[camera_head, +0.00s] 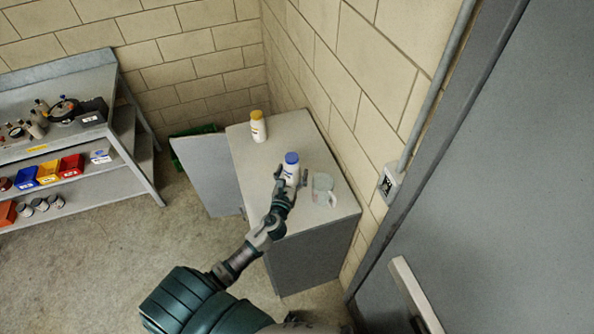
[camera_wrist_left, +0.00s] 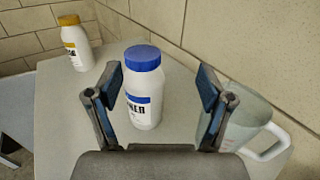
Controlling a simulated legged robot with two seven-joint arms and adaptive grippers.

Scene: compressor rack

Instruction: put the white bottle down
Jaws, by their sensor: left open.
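The white bottle with a blue cap (camera_head: 291,168) stands upright on the grey cabinet top (camera_head: 316,151). In the left wrist view the blue-capped bottle (camera_wrist_left: 144,88) shows between and beyond the fingers, with a dark blue label band. My left gripper (camera_head: 291,183) is open, with its fingers spread on either side of the bottle; in the left wrist view (camera_wrist_left: 158,88) clear gaps show beside the bottle. A second white bottle with a yellow cap (camera_head: 258,126) stands farther back on the same top. My right gripper is not in view.
A clear jug (camera_head: 323,190) stands close to the right of my left gripper; its handle (camera_wrist_left: 268,143) shows in the left wrist view. The brick wall borders the cabinet at right. A shelf rack (camera_head: 75,150) with bins stands at left. The cabinet top between the bottles is clear.

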